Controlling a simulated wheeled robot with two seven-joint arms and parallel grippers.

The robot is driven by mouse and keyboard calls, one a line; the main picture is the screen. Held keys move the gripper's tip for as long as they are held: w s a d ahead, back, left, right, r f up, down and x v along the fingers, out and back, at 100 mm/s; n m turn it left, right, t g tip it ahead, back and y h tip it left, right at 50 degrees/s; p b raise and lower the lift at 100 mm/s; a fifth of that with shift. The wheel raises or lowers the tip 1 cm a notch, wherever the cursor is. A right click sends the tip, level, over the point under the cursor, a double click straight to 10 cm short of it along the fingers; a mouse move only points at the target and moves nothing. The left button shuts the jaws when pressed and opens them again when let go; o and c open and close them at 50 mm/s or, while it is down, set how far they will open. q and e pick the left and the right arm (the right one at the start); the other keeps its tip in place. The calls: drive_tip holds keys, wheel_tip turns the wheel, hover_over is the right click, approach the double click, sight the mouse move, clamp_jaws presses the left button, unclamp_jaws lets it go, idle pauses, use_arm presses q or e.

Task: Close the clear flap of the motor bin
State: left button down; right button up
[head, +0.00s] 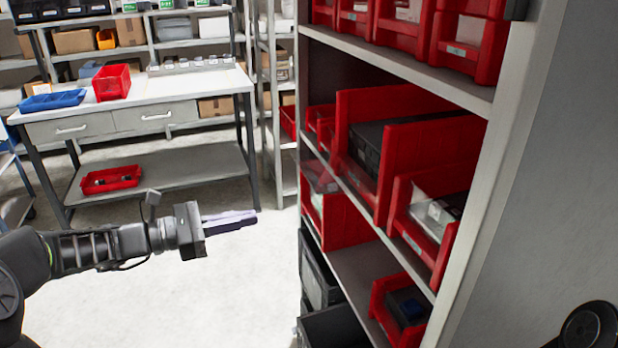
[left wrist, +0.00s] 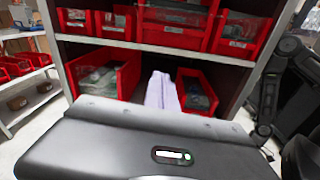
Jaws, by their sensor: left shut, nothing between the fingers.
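My left gripper (head: 232,221) is shut and empty, level in the air left of the shelf unit and apart from it. Its pale violet fingers (left wrist: 162,92) point towards the bins in the left wrist view. A large red bin (head: 436,142) on the middle shelf holds dark grey contents. No label tells me which is the motor bin. My right gripper is not seen.
The shelf unit's grey side panel (head: 535,170) stands at the right. More red bins (head: 468,40) sit above and a small red bin (head: 402,308) below. A workbench (head: 140,95) stands behind. The floor between bench and shelf is clear.

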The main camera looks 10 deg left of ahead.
use_arm(q)
drive_tip(key=shift+s+d+r+h, duration=0.2)
drive_tip(key=shift+s+r+h, duration=0.2)
drive_tip(key=shift+r, duration=0.1)
drive_tip(key=shift+s+d+r+h, duration=0.15)
drive_tip(key=shift+s+r+h, duration=0.1)
drive_tip(key=shift+r+h, duration=0.2)
drive_tip(key=shift+d, duration=0.1)
drive_tip(key=p, duration=0.3)
approach(332, 173)
drive_tip(key=w+d+f, duration=0.2)
drive_tip(key=w+f, duration=0.1)
drive_tip(key=shift+w+r, duration=0.15)
drive_tip(key=shift+r, duration=0.25)
drive_tip(key=shift+r, duration=0.1)
